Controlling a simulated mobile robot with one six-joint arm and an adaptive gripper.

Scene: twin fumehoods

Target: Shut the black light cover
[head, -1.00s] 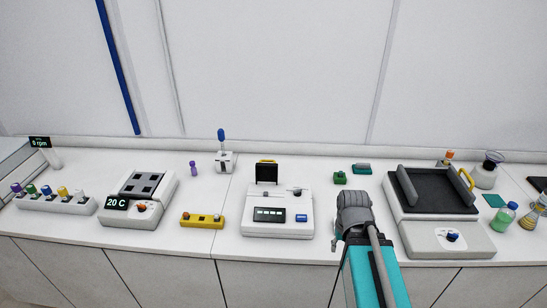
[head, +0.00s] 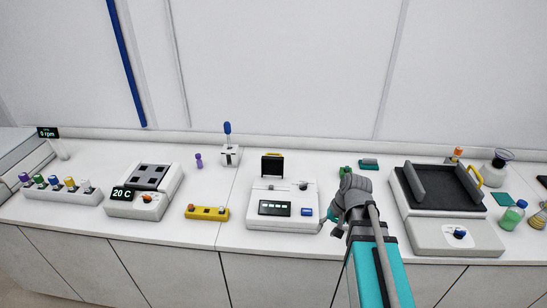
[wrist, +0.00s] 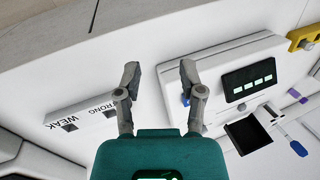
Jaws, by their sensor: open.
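The black light cover (head: 272,164) stands upright at the back of the white instrument (head: 283,190), with a yellow strip along its top edge. The cover also shows as a black square in the wrist view (wrist: 248,133), beyond the instrument's display. My gripper (wrist: 160,72) is open, with nothing between its fingers. Its right finger is close to the white instrument's side in the wrist view; I cannot tell whether they touch. In the head view the gripper is mostly hidden by my arm, just right of the instrument.
A shaker with a dark tray (head: 440,187) stands right of my arm. A green block (head: 345,172) lies behind my arm. A yellow rack (head: 207,212) and a heating block (head: 145,190) are to the left. The bench between instrument and rack is clear.

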